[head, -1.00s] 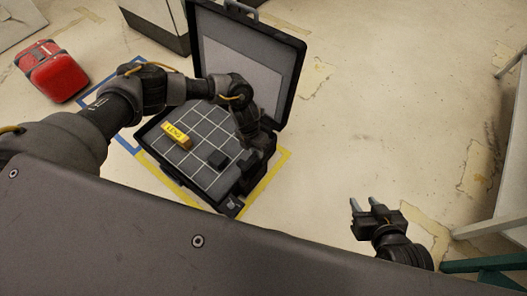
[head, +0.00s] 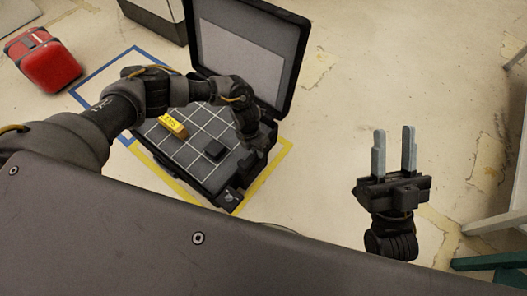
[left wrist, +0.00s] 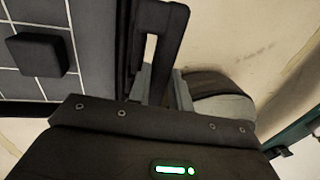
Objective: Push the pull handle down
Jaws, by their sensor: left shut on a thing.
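An open black case (head: 222,189) lies on the floor with its lid standing up at the back. The black pull handle (left wrist: 176,25) is a slim loop at the case's side in the left wrist view. My left gripper (head: 257,143) is at the case's right edge in the head view, where the arm largely hides the handle. In the left wrist view its grey fingers (left wrist: 172,88) are closed on the handle. My right gripper (head: 394,135) is open and empty, off to the right over bare floor.
A yellow block (head: 173,126) and a dark block (head: 214,150) lie on the case's gridded inside. A red case (head: 45,65) lies at the left. Blue and yellow floor tape surrounds the black case. Floor to the right is clear up to a pale-legged table (head: 505,205).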

